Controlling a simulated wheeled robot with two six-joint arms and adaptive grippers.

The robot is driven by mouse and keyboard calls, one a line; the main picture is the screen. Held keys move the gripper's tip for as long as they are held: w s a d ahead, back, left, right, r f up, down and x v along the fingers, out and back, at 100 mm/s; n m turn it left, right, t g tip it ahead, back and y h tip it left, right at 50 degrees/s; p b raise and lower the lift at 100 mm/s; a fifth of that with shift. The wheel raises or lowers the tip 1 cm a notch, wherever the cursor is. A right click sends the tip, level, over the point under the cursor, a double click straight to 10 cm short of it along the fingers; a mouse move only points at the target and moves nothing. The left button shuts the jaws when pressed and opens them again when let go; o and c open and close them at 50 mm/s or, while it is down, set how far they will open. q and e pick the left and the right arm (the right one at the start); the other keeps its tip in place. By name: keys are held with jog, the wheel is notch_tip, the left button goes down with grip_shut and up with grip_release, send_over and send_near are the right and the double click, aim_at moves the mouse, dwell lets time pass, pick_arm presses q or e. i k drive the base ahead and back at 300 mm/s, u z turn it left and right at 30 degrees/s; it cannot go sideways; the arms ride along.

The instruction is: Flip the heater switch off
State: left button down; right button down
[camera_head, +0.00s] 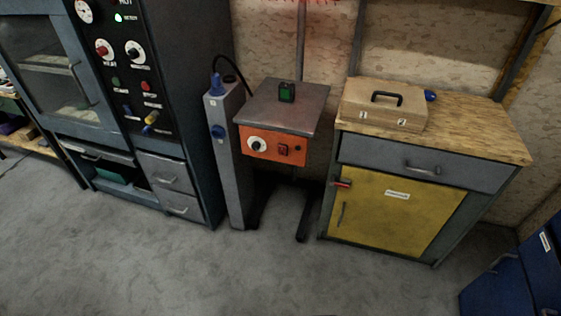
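An orange-fronted unit with a grey metal top (305,100), which looks like the heater, stands on a dark stand left of the yellow cabinet. Its orange front panel (270,146) carries a white round knob (257,144) on the left. A small red switch (283,150) in a dark frame sits right of the knob; its position is too small to tell. Neither of my grippers is in view.
A grey post (228,165) with blue sockets stands close left of the unit. A tall dark oven cabinet (190,120) is further left. A yellow-doored workbench (395,205) bearing a wooden case (385,104) is at right. Blue drawers (515,280) fill the lower right corner. The front floor is clear.

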aim_at(282, 149)
jog(key=z, duration=0.1)
jog(key=i, duration=0.55)
jog(key=u, duration=1.3)
